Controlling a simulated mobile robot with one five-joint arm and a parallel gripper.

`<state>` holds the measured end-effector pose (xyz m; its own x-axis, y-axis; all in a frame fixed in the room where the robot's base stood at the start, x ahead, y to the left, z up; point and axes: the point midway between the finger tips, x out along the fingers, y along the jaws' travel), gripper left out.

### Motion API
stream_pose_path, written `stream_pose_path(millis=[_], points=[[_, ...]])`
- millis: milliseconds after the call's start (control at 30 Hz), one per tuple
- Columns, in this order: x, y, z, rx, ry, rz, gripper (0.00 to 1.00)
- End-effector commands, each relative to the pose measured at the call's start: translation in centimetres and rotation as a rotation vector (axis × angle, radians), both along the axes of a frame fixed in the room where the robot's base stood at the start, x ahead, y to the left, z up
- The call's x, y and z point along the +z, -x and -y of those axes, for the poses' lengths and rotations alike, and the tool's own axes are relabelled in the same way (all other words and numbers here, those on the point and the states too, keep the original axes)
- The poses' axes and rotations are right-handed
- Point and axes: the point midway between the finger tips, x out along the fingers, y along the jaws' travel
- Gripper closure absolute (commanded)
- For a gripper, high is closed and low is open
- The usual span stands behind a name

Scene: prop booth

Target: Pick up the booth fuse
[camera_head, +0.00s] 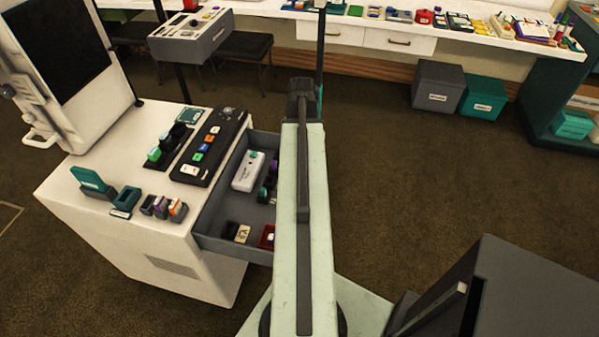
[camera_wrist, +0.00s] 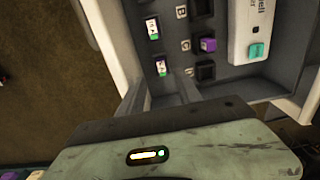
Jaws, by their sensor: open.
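In the wrist view, a purple block (camera_wrist: 207,45) sits in a dark slotted holder (camera_wrist: 203,29) beside small printed letters. Two small pale pieces with green ends, one upper (camera_wrist: 152,28) and one lower (camera_wrist: 162,66), lie left of it. I cannot tell which piece is the booth fuse. All are inside an open grey drawer (camera_head: 215,243). My gripper (camera_wrist: 160,92) is open at the near side of these pieces, with nothing seen between its fingers. In the head view my arm hides the drawer's right part and the gripper does not show clearly.
A white device (camera_head: 248,170) with a teal button lies in the drawer, with a red box (camera_head: 267,237) nearer. The white cabinet (camera_head: 150,245) has a black panel (camera_head: 209,148) and several blocks on top. A counter (camera_head: 460,35) runs along the back.

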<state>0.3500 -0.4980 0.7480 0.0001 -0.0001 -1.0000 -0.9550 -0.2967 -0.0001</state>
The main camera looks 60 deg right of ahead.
Motion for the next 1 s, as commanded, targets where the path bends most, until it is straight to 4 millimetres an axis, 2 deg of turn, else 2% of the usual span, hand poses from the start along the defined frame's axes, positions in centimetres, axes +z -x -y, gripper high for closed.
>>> stream_pose_path(millis=[33,267,533,800,833,967,1000], points=[[-1.4,0.0,0.0,0.000,0.000,0.000,0.59],[-2.0,-0.1,0.0,0.001,0.000,0.000,0.59],[-6.5,-0.5,0.1,0.001,0.000,0.000,0.59],[-6.5,-0.5,0.1,0.002,0.000,0.000,0.59],[-6.5,-0.5,0.1,0.002,0.000,0.000,0.65],[-6.5,-0.5,0.0,0.002,0.000,0.000,1.00],[-6.5,-0.5,0.0,0.002,0.000,0.000,1.00]])
